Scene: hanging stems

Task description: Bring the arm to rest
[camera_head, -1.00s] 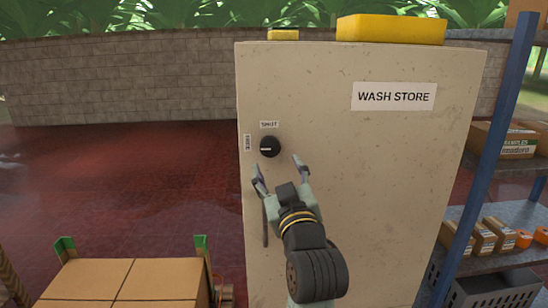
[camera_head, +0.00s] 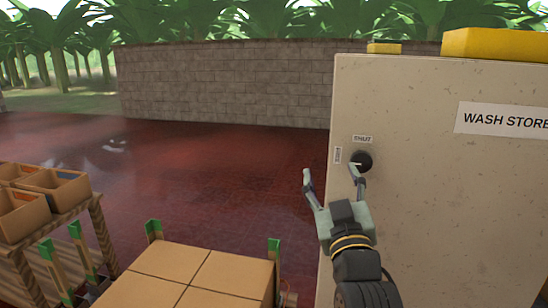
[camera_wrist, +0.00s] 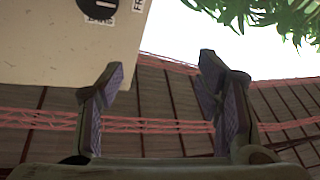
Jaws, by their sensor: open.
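My gripper (camera_head: 331,175) is open and empty, with its two fingers spread apart. In the head view it is raised in front of the left edge of a pale cabinet (camera_head: 430,220) labelled WASH STORE. Its right fingertip overlaps the black round knob (camera_head: 361,161) in the picture; I cannot tell from this view whether they touch. In the wrist view the gripper (camera_wrist: 160,75) has nothing between its fingers, and the knob (camera_wrist: 97,7) is at the upper left, apart from them. A small SHUT label (camera_head: 362,139) is above the knob.
Stacked cardboard boxes (camera_head: 190,274) with green corner posts stand at the lower middle. A wooden bench (camera_head: 75,225) with open boxes is at the left. Yellow items (camera_head: 500,44) lie on the cabinet top. Wet red floor (camera_head: 200,170) before the block wall (camera_head: 225,83) is clear.

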